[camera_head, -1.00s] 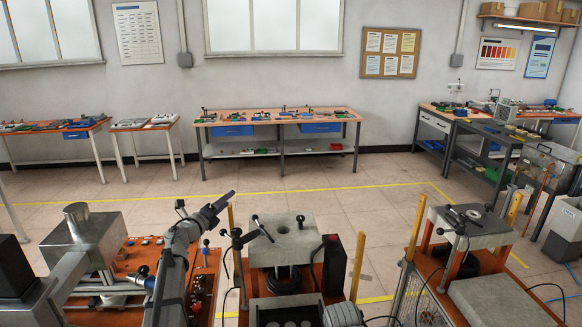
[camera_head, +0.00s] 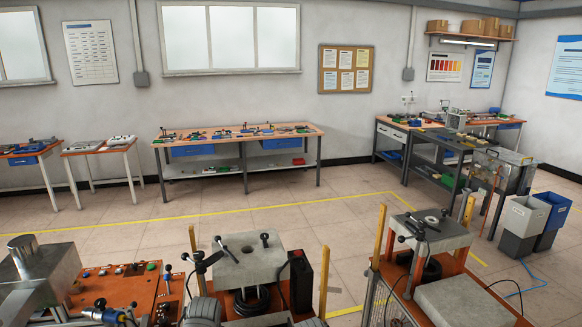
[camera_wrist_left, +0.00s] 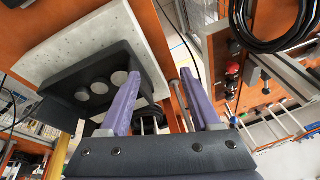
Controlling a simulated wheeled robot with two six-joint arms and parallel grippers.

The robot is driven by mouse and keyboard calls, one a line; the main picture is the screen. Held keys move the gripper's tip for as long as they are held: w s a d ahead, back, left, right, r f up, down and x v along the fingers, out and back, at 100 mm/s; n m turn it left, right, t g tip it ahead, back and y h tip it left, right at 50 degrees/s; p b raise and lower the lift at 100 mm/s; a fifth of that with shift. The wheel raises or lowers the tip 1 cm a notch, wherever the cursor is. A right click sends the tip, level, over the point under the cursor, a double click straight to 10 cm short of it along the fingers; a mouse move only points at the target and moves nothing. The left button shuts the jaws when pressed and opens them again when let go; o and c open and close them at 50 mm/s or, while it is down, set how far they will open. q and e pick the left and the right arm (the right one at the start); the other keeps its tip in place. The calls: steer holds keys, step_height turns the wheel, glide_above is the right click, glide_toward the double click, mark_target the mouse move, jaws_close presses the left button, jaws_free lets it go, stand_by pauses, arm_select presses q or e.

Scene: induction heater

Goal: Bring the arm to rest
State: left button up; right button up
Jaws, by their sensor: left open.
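My left gripper (camera_wrist_left: 160,74) shows in the left wrist view as two purple fingers, spread apart with nothing between them. In that view, a black block with round holes (camera_wrist_left: 82,92) on a pale slab (camera_wrist_left: 75,48) lies beyond the fingers to the left. In the head view, the left gripper's fingers do not show; grey rounded shapes, perhaps my arm, are at the bottom edge. My right gripper is in neither view.
In the head view, a heater station with a grey block (camera_head: 250,262) stands close at bottom centre. A second station (camera_head: 440,232) stands to its right, an orange board (camera_head: 115,290) to its left. A workbench (camera_head: 240,140) is by the wall; open floor (camera_head: 290,220) lies between.

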arm_select(q)
steer(key=s+d+f+m+g+b, duration=0.1)
steer(key=s+d+f, duration=0.1)
steer(key=s+d, duration=0.4)
steer(key=s+d+f+m+g+b, duration=0.2)
steer(key=s+d, duration=0.4)
steer(key=d, duration=0.3)
steer(key=shift+d+f+g, duration=0.25)
steer(key=shift+d+g, duration=0.05)
steer(key=shift+d, duration=0.05)
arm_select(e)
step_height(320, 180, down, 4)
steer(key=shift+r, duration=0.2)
arm_select(q)
steer(key=shift+h, duration=0.3)
